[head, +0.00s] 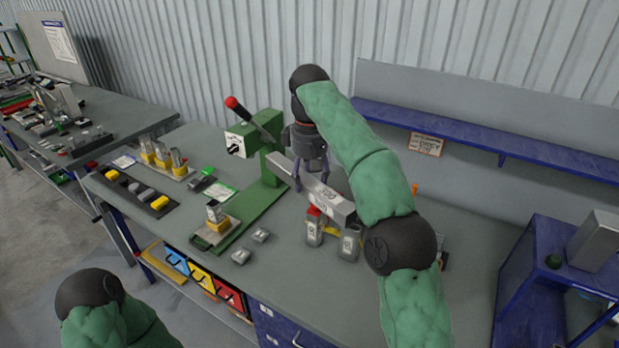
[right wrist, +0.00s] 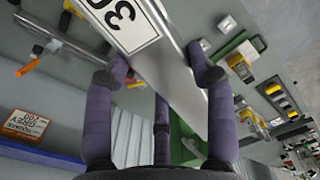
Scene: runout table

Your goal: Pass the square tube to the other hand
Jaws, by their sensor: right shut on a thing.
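The square tube (head: 321,192) is a long pale metal bar with a white label. My right gripper (head: 311,178) is shut on it and holds it over the table, tilted down toward the right of the head view. In the right wrist view the tube (right wrist: 178,88) with its label runs between the fingers of the right gripper (right wrist: 155,82). I cannot tell whether its near end touches the labelled blocks below it. My left arm shows at the bottom left of the head view, but its gripper is outside the picture.
A green press with a red-knobbed lever (head: 238,108) stands behind the tube's left end. Two grey labelled blocks (head: 348,243) stand under its right end. Small fixtures (head: 160,160) and a dark tray (head: 135,190) lie left. A blue shelf (head: 470,133) runs along the back wall.

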